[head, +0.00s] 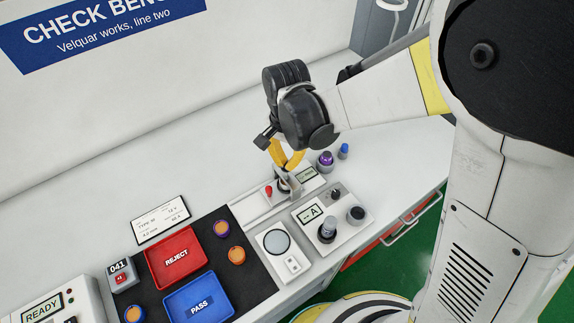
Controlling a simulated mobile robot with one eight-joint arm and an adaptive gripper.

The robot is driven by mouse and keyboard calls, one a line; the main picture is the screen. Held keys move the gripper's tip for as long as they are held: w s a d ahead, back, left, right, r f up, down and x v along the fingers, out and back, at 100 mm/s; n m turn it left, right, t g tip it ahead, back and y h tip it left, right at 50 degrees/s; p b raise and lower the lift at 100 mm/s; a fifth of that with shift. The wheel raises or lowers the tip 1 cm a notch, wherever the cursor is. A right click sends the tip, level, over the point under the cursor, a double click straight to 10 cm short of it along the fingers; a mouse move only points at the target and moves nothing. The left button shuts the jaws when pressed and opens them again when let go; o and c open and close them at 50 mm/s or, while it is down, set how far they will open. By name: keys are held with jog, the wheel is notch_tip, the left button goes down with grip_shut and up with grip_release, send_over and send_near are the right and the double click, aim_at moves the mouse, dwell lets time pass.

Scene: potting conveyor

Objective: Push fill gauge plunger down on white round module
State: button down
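My gripper (286,170) has yellow fingers that point down and converge over a small grey and white module (283,186) on the bench. Whether the fingertips touch it or hold anything is too small to tell, and they hide part of it. A red knob (268,191) stands at the module's left side. A white plate with a round grey disc (276,241) lies in front of the gripper, towards the near edge. I cannot tell for sure which part is the fill gauge plunger.
A panel marked A (311,212) carries a grey knob (328,229) and a black knob (356,214). Purple (326,158) and blue (344,150) pieces stand right of the gripper. Red (175,256) and blue (199,301) trays lie left. The bench's back is clear.

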jog(key=shift+f+b, duration=0.8)
jog(key=shift+f, duration=0.2)
dwell(0.6)
jog(key=shift+r+p, duration=2.9)
jog(key=shift+r, duration=1.15)
jog(key=s+d+r+n+t+b, duration=0.2)
jog(key=s+d+t+b, duration=0.1)
jog(key=d, duration=0.8)
jog(key=s+d+r+n+t+b, duration=0.2)
jog(key=s+d+r+t+b, duration=0.1)
jog(key=d, duration=0.7)
jog(key=s+t+b, duration=0.1)
jog(key=s+b, duration=0.1)
jog(key=s, duration=0.1)
jog(key=shift+d+n+b, duration=0.3)
jog(key=shift+d, duration=0.05)
